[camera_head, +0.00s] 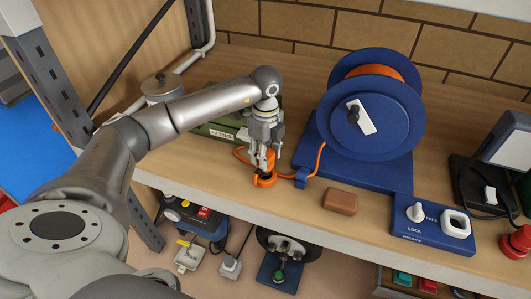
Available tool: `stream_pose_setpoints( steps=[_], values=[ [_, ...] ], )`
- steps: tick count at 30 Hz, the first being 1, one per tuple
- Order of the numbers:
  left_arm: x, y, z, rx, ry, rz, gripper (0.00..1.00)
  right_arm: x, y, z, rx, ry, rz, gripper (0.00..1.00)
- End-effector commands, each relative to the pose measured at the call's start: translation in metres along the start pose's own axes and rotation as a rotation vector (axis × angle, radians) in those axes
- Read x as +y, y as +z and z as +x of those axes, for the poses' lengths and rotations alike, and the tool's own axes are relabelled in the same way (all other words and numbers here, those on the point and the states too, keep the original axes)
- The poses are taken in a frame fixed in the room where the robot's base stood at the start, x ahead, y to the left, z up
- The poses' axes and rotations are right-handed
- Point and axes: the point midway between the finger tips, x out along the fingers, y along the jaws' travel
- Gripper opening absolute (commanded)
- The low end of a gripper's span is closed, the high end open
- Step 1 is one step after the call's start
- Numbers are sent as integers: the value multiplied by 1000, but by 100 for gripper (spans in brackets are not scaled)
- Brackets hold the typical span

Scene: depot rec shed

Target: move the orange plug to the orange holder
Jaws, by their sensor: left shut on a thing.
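My left gripper (264,163) points down near the front edge of the bench, left of the blue reel. It is shut on the orange plug (270,158), which is mostly hidden by the fingers. The orange holder (264,181) is a low ring-like piece right below the fingertips on the bench. I cannot tell whether the plug sits in it or is just above it. An orange cord (319,160) runs from the reel side past a blue clip toward the gripper. My right gripper is not in view.
A brown block (340,202) lies near the bench edge. A green box (222,133) and a metal canister (162,86) stand behind my left arm.

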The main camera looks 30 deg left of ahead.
Motion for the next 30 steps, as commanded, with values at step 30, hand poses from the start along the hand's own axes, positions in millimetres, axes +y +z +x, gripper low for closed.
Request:
stream_pose_setpoints(
  steps=[30],
  values=[
    [0,0,21,0,0,0,16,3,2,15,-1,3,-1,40]
  ],
)
